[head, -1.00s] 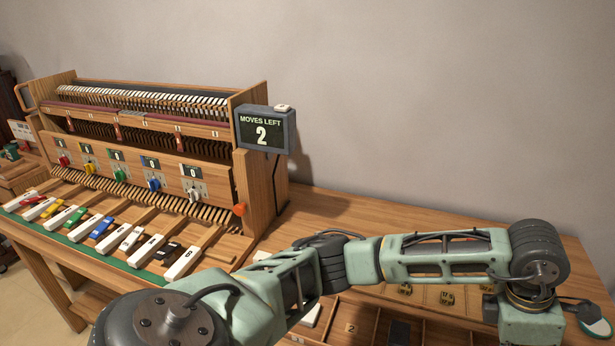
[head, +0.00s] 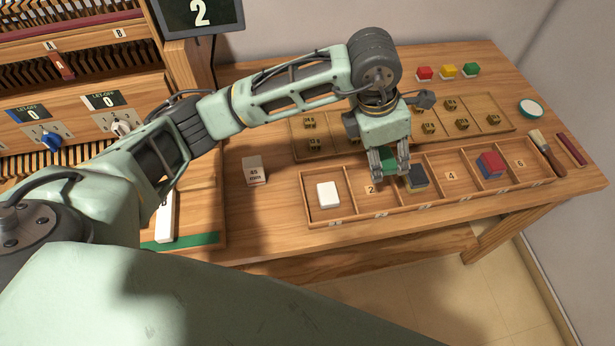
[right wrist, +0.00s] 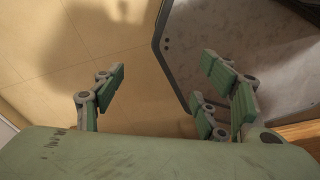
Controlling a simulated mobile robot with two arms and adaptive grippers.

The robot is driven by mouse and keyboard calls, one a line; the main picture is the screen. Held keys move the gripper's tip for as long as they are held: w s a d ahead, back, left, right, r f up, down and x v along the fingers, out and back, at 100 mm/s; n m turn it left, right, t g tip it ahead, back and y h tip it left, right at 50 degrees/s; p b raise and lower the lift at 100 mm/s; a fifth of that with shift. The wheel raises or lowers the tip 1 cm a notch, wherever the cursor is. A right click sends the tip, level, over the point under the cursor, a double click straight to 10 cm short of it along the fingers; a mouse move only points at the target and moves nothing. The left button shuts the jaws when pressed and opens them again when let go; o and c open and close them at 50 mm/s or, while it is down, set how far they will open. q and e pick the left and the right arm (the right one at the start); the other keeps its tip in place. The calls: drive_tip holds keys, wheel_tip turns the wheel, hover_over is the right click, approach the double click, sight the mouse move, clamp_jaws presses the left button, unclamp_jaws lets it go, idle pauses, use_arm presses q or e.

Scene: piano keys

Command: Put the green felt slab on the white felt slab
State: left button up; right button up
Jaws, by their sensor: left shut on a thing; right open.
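The white felt slab (head: 328,194) lies in the leftmost compartment of the divided wooden tray (head: 340,222). My left gripper (head: 390,172) points down over the tray, around the compartments marked 2 and 3. It is shut on the green felt slab (head: 388,154), which is partly hidden by the fingers. The white slab is to the left of the gripper and apart from it. My right gripper (right wrist: 168,95) shows only in the right wrist view, with its fingers wide apart and nothing between them.
A dark slab stack (head: 417,178) and a red-topped blue stack (head: 490,165) sit in other compartments. A tray of small brass pieces (head: 300,139) lies behind. A white "65 mm" block (head: 254,170) stands left. A brush (head: 545,150) lies at right.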

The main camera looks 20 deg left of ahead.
use_arm(q)
drive_tip(key=p, duration=0.4)
hover_over(330, 193)
wheel_tip(330, 193, down, 6)
drive_tip(key=shift+a+r, duration=0.1)
drive_tip(key=shift+a, duration=0.05)
drive_tip(key=shift+s+a+f, duration=0.2)
drive_tip(key=shift+a+f, duration=0.1)
drive_tip(key=shift+f, duration=0.15)
wheel_tip(330, 193, down, 3)
drive_tip(key=shift+f+p, duration=0.2)
drive_tip(key=shift+p, duration=0.45)
drive_tip(key=shift+f, duration=0.3)
use_arm(e)
wheel_tip(330, 193, up, 6)
drive_tip(key=shift+w+d+f, duration=0.1)
drive_tip(key=shift+w+f, duration=0.05)
drive_tip(key=shift+f, duration=0.05)
drive_tip(key=shift+d, duration=0.1)
use_arm(q)
drive_tip(key=shift+f, duration=0.2)
drive_tip(key=o, duration=0.8)
drive_tip(key=shift+o, duration=0.2)
drive_tip(key=shift+r, duration=0.1)
use_arm(e)
drive_tip(key=shift+d+f, duration=0.15)
drive_tip(key=shift+d, duration=0.25)
